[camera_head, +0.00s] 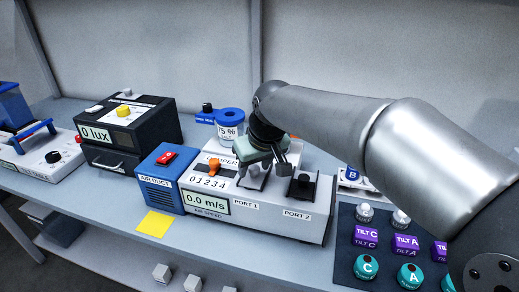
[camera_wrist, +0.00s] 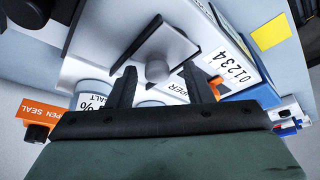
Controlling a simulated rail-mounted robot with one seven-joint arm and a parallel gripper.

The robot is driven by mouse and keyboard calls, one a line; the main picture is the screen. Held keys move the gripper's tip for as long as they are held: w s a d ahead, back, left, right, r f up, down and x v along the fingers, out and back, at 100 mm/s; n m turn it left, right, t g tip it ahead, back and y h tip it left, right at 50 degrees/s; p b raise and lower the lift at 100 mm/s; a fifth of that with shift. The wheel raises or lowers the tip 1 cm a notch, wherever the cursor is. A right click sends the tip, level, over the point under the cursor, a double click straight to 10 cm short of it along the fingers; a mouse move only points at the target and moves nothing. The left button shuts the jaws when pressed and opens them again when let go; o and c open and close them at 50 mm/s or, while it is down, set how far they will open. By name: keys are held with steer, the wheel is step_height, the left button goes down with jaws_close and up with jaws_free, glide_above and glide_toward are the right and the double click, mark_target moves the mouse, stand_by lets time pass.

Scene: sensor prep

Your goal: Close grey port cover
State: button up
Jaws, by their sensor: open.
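The grey port cover (camera_head: 254,181) is on the white air speed unit (camera_head: 275,229), above the PORT 1 label. In the wrist view it is a light grey plate (camera_wrist: 176,45) with a round grey knob (camera_wrist: 157,69). A dark strip runs along one edge of the plate; I cannot tell how far the cover is shut. My gripper (camera_head: 264,170) is over the PORT 1 area and open. In the wrist view its two fingertips (camera_wrist: 157,77) are spread on either side of the knob, with nothing held. I cannot tell whether they touch it.
A black port cover (camera_head: 301,187) is beside it at PORT 2. An orange switch (camera_head: 214,168) and the blue air duct box (camera_head: 160,181) are to the left. A blue-lidded salt jar (camera_head: 229,124) stands behind. A dark panel of knobs (camera_head: 349,243) is at the right.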

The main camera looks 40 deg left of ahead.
steer(key=v, duration=1.7)
steer(key=shift+p, duration=0.35)
steer(key=w+d+f+m+h+p, duration=0.1)
steer(key=w+d+f+m, duration=0.3)
steer(key=d, duration=0.6)
steer(key=s+d+f+m+h+p, duration=0.1)
steer(key=d+f+m+h, duration=0.1)
steer(key=d+f, duration=0.65)
steer(key=s+d+f+m, duration=0.2)
steer(key=s+d+f, duration=0.1)
steer(key=d, duration=0.4)
steer(key=s+d+f+m+g+p, duration=0.1)
steer(key=s+d+f+m, duration=0.1)
steer(key=s+d+f, duration=0.2)
steer(key=s+d+f+m, duration=0.2)
steer(key=s+d, duration=0.3)
steer(key=d, duration=0.5)
steer(key=shift+d+f+g+h, duration=0.3)
steer(key=shift+d+f+h, duration=0.1)
steer(key=shift+f, duration=0.35)
steer(key=shift+s, duration=0.1)
